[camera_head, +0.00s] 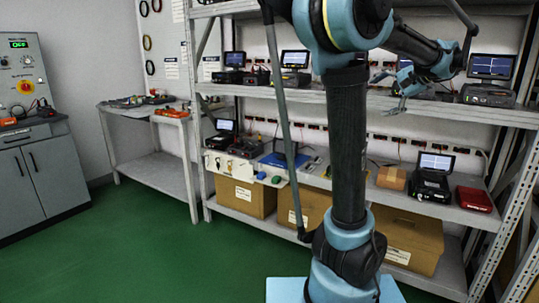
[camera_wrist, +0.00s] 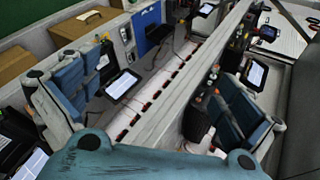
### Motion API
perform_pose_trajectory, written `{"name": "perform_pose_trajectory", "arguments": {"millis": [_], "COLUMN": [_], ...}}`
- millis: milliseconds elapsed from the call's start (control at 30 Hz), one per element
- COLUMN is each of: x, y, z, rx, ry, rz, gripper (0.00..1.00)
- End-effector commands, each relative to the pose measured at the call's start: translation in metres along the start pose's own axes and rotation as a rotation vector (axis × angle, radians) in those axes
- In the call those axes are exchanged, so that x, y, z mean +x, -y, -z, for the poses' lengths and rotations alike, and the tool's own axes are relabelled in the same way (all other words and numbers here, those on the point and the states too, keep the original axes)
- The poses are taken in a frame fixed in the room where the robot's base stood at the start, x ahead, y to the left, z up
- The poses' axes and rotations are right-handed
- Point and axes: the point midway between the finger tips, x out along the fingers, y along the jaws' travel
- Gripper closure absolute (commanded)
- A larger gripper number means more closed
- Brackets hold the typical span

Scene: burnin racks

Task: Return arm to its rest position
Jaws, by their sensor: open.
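My arm rises in the middle of the head camera view and bends to the right at the top. My gripper (camera_head: 388,92) is at its end, in front of the upper shelf (camera_head: 450,105), with its fingers spread. In the wrist view my gripper (camera_wrist: 158,85) shows two blue-grey fingers wide apart. Nothing is held between them. The rack's shelves and devices lie beyond the fingers. I cannot tell whether a finger touches the shelf.
A laptop-like tester (camera_head: 489,80) stands right of my gripper on the upper shelf. Below are another tester (camera_head: 432,178), a red box (camera_head: 474,199) and cardboard boxes (camera_head: 412,235). A side bench (camera_head: 150,168) and control cabinet (camera_head: 40,165) stand left. Green floor is clear.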

Motion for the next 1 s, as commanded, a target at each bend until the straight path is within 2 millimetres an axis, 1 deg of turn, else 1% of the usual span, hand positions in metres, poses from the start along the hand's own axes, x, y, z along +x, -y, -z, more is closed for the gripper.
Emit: {"name": "perform_pose_trajectory", "arguments": {"millis": [33, 67, 100, 167, 200, 267, 300, 367, 400, 500, 567, 700, 867, 900, 1000], "x": [0.018, 0.027, 0.038, 0.053, 0.063, 0.075, 0.083, 0.093, 0.100, 0.112, 0.119, 0.129, 0.137, 0.138, 0.140], "y": [-0.007, -0.012, -0.020, -0.032, -0.041, -0.055, -0.065, -0.081, -0.092, -0.121, -0.139, -0.184, -0.237, -0.250, -0.283], "z": [-0.023, -0.034, -0.049, -0.071, -0.086, -0.107, -0.121, -0.141, -0.153, -0.183, -0.200, -0.234, -0.264, -0.270, -0.281], "rx": [-0.028, -0.045, -0.067, -0.102, -0.127, -0.167, -0.193, -0.235, -0.263, -0.339, -0.388, -0.506, -0.651, -0.689, -0.785], "ry": [0.023, 0.033, 0.047, 0.067, 0.079, 0.096, 0.108, 0.125, 0.135, 0.159, 0.172, 0.199, 0.222, 0.225, 0.234], "rz": [-0.040, -0.065, -0.098, -0.146, -0.178, -0.226, -0.257, -0.303, -0.333, -0.407, -0.449, -0.545, -0.647, -0.671, -0.728], "gripper": [0.00, 0.00, 0.00, 0.00, 0.00, 0.00, 0.00, 0.00, 0.00, 0.00, 0.00, 0.00, 0.00, 0.00, 0.00]}}
